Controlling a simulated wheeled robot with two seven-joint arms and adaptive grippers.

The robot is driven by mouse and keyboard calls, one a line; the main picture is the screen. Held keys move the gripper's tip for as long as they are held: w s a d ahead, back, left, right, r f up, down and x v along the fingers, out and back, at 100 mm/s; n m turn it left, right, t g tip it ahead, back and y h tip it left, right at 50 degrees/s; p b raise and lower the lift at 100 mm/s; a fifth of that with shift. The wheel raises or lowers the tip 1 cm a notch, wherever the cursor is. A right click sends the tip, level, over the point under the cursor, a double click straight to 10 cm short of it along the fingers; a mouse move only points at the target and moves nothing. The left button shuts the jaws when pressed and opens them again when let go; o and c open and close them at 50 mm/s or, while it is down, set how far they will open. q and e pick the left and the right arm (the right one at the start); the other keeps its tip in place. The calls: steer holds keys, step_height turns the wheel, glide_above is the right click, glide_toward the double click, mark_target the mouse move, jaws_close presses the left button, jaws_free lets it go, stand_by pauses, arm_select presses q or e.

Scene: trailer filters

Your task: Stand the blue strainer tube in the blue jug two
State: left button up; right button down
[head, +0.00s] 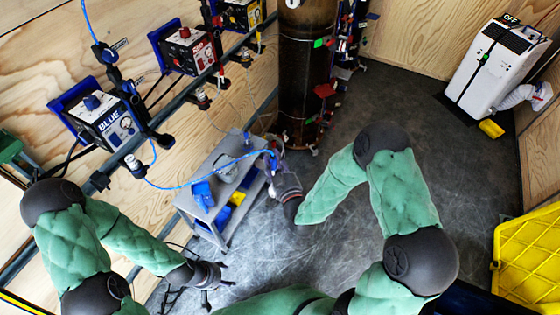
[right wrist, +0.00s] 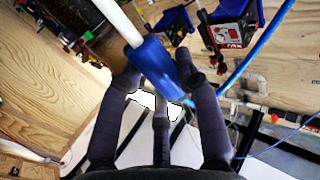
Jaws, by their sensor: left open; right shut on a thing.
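My right gripper (head: 276,168) is at the right end of the small grey cart. In the right wrist view its fingers (right wrist: 165,80) are shut around a blue sleeve (right wrist: 152,60) with a white tube (right wrist: 118,20) running from it, which looks like the blue strainer tube. It is tilted and held in the air. A blue jug-like container (head: 203,194) stands on the cart's top, left of the right gripper; its label cannot be read. My left gripper (head: 212,284) is open and empty, in front of and below the cart.
The cart (head: 185,203) also bears a pale round item (head: 227,172); blue and yellow containers (head: 237,198) sit on its lower shelf. A blue hose (head: 185,187) loops over the cart from the BLUE unit (head: 108,120). A brown cylinder (head: 305,75) stands behind.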

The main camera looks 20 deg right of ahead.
steer(key=w+a+n+y, duration=0.2)
steer(key=w+a, duration=0.3)
steer(key=a, duration=0.4)
steer(key=w+a+f+n+g+y, duration=0.1)
steer(key=w+a+y, duration=0.2)
steer(key=w+a, duration=0.3)
steer(key=w+a+n+g+y, duration=0.1)
steer(key=w+a, duration=0.4)
steer(key=a, duration=0.8)
steer(key=shift+w+a+f+n+y+b, duration=0.1)
steer(key=shift+f+n+y+b, duration=0.1)
steer(key=shift+n+y, duration=0.25)
steer(key=shift+w+f+n+y+b, duration=0.15)
steer(key=shift+n+y, duration=0.2)
steer(key=shift+y, duration=0.2)
step_height(320, 180, down, 15)
steer(key=b, duration=0.7)
steer(key=shift+f, duration=0.95)
steer(key=c, duration=0.8)
jaws_free()
steer(key=shift+s, duration=0.1)
